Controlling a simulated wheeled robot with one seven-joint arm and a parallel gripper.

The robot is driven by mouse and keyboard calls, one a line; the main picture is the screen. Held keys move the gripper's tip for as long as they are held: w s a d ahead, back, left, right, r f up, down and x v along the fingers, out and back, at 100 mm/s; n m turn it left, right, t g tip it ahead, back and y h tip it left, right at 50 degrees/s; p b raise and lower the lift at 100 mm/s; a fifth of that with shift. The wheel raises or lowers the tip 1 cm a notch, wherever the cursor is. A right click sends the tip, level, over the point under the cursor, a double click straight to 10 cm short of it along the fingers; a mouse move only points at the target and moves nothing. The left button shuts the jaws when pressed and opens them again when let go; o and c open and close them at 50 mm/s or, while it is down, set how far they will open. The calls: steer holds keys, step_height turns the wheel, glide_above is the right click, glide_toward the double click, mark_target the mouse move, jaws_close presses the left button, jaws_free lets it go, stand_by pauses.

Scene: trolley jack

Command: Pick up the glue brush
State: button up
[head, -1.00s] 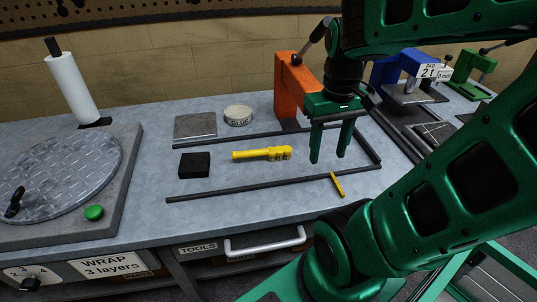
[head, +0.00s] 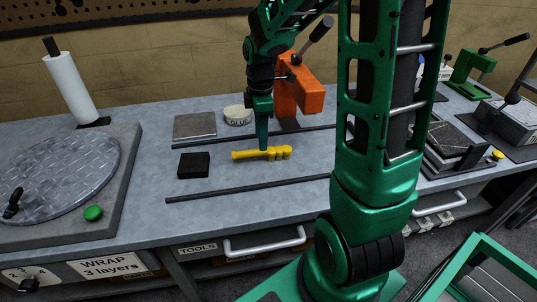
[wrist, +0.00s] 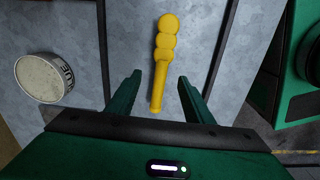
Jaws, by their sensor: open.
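A yellow tool with a plain handle and a bulging, segmented head lies on the grey bench; I take it for the glue brush (head: 246,155), though no bristles show. It also shows in the wrist view (wrist: 159,88). My gripper (head: 263,147) points down over it, its fingers lined up one behind the other in the head view. In the wrist view my gripper (wrist: 159,78) is open and empty, one finger on each side of the handle. The head lies beyond the fingertips. I cannot tell the exact height gap.
A glue tin (head: 238,115) and a metal plate (head: 195,127) lie behind the tool. A black block (head: 194,165) is to its left, and a dark rail (head: 240,190) runs in front. An orange press (head: 300,95) stands behind right. Bare bench lies between block and rail.

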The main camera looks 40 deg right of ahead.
mark_target(262, 155)
steer(key=shift+s+d+f, duration=0.1)
steer(key=shift+f, duration=1.6)
steer(key=shift+d+f, duration=0.1)
steer(key=shift+f, duration=1.6)
jaws_close()
